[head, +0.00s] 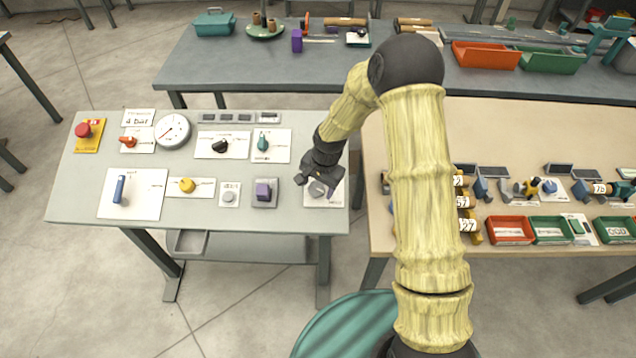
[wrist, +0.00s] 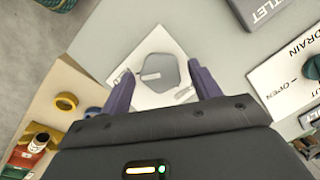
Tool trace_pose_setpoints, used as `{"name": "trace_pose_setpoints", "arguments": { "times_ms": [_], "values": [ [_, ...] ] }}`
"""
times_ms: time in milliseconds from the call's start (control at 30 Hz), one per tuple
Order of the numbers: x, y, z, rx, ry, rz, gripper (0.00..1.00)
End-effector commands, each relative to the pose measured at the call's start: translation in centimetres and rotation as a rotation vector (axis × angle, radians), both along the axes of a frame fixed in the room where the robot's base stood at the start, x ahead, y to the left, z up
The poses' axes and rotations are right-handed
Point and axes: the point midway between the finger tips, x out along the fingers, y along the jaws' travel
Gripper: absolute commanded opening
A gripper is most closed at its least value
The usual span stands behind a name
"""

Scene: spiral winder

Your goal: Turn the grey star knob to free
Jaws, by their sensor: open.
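The grey star knob (head: 317,189) sits on a white label plate (head: 337,200) at the right end of the grey control table. My gripper (head: 316,181) is right over it and partly hides it. In the wrist view the knob (wrist: 159,72) is a grey rounded shape with a lighter bar on it. The two dark purple fingers of my gripper (wrist: 161,92) stand apart, one on each side of the knob. They are open, and I cannot tell whether they touch it. The lettering on the plate is too small to read.
A green knob (head: 263,141) and a black knob (head: 220,146) are behind. The wooden table (head: 400,240), with trays and parts, lies close on the right.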

Motion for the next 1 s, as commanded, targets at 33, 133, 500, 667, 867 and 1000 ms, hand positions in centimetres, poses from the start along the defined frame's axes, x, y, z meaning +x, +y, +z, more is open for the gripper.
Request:
{"name": "trace_pose_setpoints", "arguments": {
  "times_ms": [33,133,500,667,867,1000],
  "values": [
    [0.02,0.06,-0.08,0.001,-0.001,0.001,0.62],
    [0.02,0.09,-0.13,0.0,-0.002,0.002,0.62],
    [0.01,0.08,-0.1,0.001,-0.001,0.002,0.17],
    [0.03,0.08,-0.09,-0.001,-0.001,0.004,0.18],
    [0.06,0.12,-0.11,-0.011,-0.001,0.034,0.18],
    [0.12,0.13,-0.13,-0.027,-0.002,0.084,0.18]
  ]
}}
